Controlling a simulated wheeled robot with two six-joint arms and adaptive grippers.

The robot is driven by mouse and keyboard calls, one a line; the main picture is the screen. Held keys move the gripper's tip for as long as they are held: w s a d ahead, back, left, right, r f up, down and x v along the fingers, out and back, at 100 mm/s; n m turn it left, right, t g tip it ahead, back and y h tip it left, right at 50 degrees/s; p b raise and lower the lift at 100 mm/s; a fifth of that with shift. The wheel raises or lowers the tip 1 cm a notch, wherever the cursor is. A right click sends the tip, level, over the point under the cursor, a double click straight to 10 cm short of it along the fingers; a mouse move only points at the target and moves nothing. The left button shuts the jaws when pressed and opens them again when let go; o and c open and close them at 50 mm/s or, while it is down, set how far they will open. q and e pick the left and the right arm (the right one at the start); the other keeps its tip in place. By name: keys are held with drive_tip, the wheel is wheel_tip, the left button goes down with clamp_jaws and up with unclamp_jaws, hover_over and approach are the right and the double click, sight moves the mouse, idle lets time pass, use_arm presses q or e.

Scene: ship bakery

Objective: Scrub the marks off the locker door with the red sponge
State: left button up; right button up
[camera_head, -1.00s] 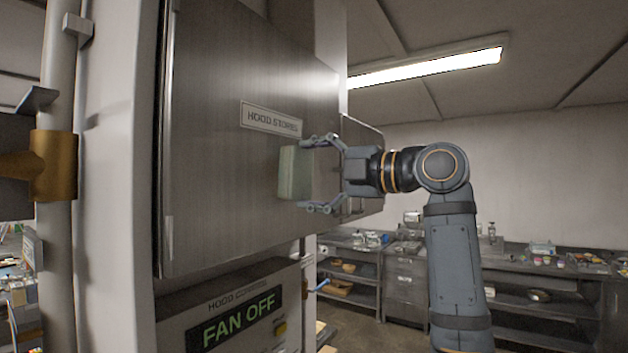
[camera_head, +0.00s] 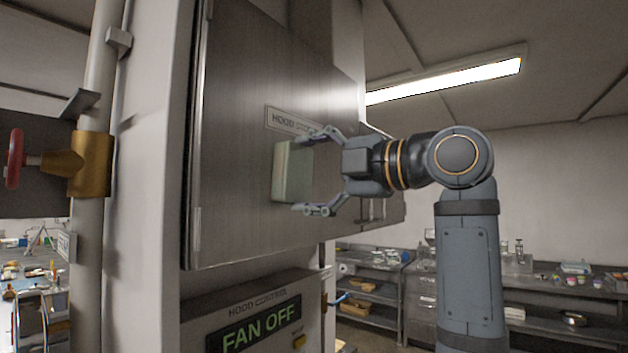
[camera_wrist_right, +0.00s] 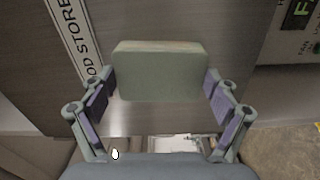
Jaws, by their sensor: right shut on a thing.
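The locker door (camera_head: 240,90) is a brushed grey metal panel with a "HOOD STORES" label (camera_head: 290,121). I make out no clear marks on it. My right gripper (camera_head: 312,174) is shut on a pale green block-shaped sponge (camera_head: 292,172); I see no red sponge. The sponge is at the door's face just below the label; whether it touches is unclear. In the right wrist view the sponge (camera_wrist_right: 160,75) sits between the two fingers (camera_wrist_right: 160,92), beside the label (camera_wrist_right: 75,40). My left gripper is not in view.
Below the door is a hood control panel (camera_head: 255,312) reading "FAN OFF". A pipe with a brass fitting (camera_head: 92,165) and red valve wheel (camera_head: 15,158) stands at left. Shelved counters (camera_head: 560,300) line the back right. Open space lies right of the locker.

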drive_tip(key=shift+s+d+b, duration=0.35)
drive_tip(key=shift+d, duration=0.25)
drive_tip(key=b+v, duration=0.1)
drive_tip(key=v, duration=0.3)
drive_tip(key=shift+s+d, duration=0.1)
drive_tip(key=shift+d, duration=0.15)
drive_tip(key=v, duration=0.3)
drive_tip(key=shift+b, duration=0.35)
